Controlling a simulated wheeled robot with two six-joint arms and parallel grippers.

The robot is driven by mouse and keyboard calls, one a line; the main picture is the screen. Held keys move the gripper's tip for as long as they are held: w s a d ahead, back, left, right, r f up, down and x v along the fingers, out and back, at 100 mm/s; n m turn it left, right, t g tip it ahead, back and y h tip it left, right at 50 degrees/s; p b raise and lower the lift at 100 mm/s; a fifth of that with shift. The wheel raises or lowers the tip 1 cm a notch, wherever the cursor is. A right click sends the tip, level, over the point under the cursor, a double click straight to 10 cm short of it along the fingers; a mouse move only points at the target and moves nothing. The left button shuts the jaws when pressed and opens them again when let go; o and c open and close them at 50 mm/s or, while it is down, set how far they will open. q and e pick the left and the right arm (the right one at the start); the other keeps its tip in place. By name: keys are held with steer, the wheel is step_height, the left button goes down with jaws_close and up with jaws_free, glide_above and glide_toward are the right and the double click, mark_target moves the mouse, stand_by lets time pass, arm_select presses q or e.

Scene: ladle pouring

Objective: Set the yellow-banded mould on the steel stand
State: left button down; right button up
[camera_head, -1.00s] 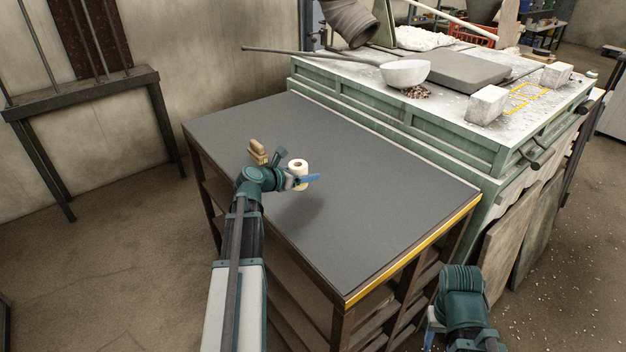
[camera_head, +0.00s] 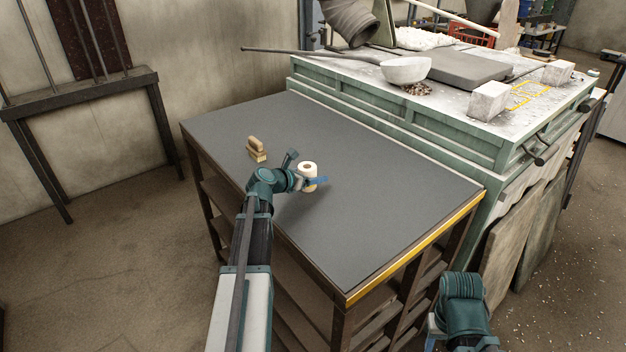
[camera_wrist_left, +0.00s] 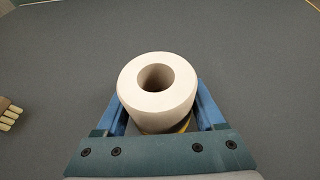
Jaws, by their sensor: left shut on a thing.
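The mould (camera_head: 307,168), a pale short cylinder with a round hole in its top, is between the blue fingers of my left gripper (camera_head: 313,181) over the dark grey table top. The left wrist view shows the mould (camera_wrist_left: 157,92) from above, with a yellow band low on its near side. My left gripper (camera_wrist_left: 160,112) is shut on it. I cannot tell whether its base touches the table. My right gripper (camera_head: 432,332) is low at the front right, only partly visible. I cannot tell for sure which surface is the steel stand.
A wooden brush (camera_head: 256,149) lies left of the mould. The dark table (camera_head: 380,190) is otherwise clear. Behind it, a green bench (camera_head: 400,118) carries a ladle (camera_head: 404,70), a grey slab (camera_head: 462,68), pale blocks (camera_head: 488,101) and a yellow outline. A dark metal stand (camera_head: 80,92) is at the left wall.

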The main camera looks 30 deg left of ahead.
arm_select(q)
steer(key=shift+f, duration=0.15)
jaws_free()
steer(key=shift+r, duration=0.4)
steer(key=p+v, duration=0.4)
steer(key=v, duration=0.6)
steer(key=shift+s+r, duration=0.1)
steer(key=shift+s, duration=0.2)
steer(key=shift+s+a+r+p, duration=0.2)
steer(key=shift+s+p, duration=0.1)
steer(key=shift+s, duration=0.35)
